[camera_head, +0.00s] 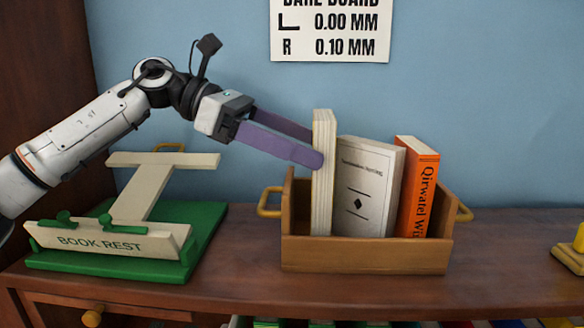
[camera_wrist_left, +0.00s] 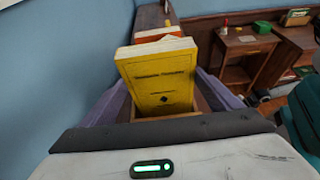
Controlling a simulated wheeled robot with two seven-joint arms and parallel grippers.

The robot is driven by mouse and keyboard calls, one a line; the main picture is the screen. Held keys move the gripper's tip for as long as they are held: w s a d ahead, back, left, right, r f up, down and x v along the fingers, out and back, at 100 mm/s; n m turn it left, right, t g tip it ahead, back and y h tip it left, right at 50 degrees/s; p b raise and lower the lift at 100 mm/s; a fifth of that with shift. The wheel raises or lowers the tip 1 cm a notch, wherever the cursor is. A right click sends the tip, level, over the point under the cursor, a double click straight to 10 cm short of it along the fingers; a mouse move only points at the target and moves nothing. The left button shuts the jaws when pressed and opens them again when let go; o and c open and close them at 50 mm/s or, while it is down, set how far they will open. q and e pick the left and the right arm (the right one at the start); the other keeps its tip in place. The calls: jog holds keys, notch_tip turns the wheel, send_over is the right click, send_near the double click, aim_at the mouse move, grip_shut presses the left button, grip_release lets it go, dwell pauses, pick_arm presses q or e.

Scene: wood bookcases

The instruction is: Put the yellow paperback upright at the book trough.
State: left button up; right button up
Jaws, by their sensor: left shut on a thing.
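My left gripper (camera_head: 316,150) is shut on the yellow paperback (camera_wrist_left: 158,78), its purple fingers on either side of it. In the head view the paperback (camera_head: 322,200) shows its cream page edges and stands upright. Its lower end is inside the wooden book trough (camera_head: 365,256), at the left end, hidden behind the front wall. I cannot tell whether it touches the trough floor. The trough's wall also shows under the book in the left wrist view. My right gripper is not in view.
In the trough, a pale book (camera_head: 368,190) with a black diamond stands beside the paperback, and an orange book (camera_head: 417,185) stands to its right. A green and cream book rest (camera_head: 110,240) is on the left. A sign (camera_head: 330,35) hangs on the blue wall.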

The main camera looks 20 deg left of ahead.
pick_arm(q)
notch_tip(320, 180, down, 4)
jog(key=shift+f, duration=0.1)
jog(key=o, duration=1.2)
jog(key=b+v, duration=0.1)
jog(key=v, duration=1.1)
